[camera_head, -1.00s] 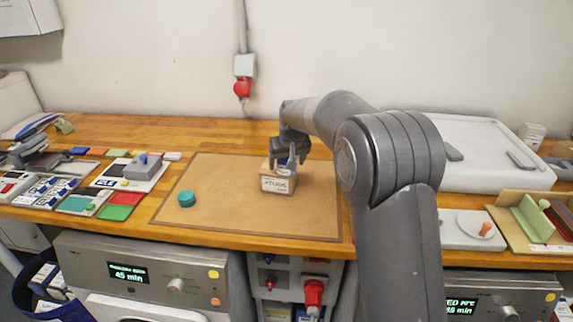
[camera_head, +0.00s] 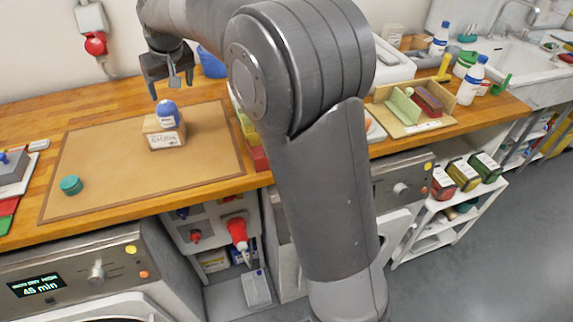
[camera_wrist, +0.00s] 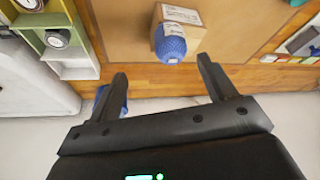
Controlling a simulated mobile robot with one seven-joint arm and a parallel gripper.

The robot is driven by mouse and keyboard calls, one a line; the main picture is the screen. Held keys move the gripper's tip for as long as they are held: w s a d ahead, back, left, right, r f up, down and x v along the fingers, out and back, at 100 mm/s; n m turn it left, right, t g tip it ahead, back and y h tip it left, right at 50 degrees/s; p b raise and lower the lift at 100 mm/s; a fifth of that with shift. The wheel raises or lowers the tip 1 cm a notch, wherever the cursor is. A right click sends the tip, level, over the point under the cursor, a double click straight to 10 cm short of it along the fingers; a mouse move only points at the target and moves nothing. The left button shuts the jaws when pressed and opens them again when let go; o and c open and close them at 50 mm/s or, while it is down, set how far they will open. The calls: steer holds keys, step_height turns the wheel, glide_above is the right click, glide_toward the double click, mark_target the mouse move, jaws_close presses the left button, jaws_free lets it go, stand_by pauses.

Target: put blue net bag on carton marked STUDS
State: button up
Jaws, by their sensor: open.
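The blue net bag (camera_head: 168,112), with a pale label, sits upright on top of the small brown carton (camera_head: 153,137). The carton has a white label whose lettering is hard to read. It stands on the tan mat. In the wrist view the bag (camera_wrist: 170,46) sits on the carton (camera_wrist: 192,17), above and between the fingers. My gripper (camera_head: 171,88) is open and empty, behind and above the bag and apart from it. In the wrist view my gripper (camera_wrist: 163,70) has its fingers wide apart with nothing between them.
The tan mat (camera_head: 100,150) is mostly clear, with a teal round item (camera_head: 71,185) at its front left. A blue container (camera_head: 211,63) stands behind, right of my gripper. Coloured bins (camera_head: 247,125) stand along the mat's right edge.

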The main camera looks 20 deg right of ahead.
steer(key=s+d+r+m, duration=0.1)
steer(key=s+d+r, duration=0.3)
steer(key=s+d, duration=0.4)
steer(key=s+d+f+m, duration=0.1)
steer(key=s+d, duration=0.3)
steer(key=s, duration=0.5)
steer(key=s+d+f+m+t+h, duration=0.1)
steer(key=s+d+f, duration=0.2)
steer(key=s, duration=0.7)
steer(key=s+d+f+m, duration=0.1)
steer(key=s+d+f, duration=0.1)
steer(key=s+d, duration=0.3)
steer(key=s, duration=0.4)
steer(key=shift+s+f+h, duration=0.3)
steer(key=shift+f, duration=0.05)
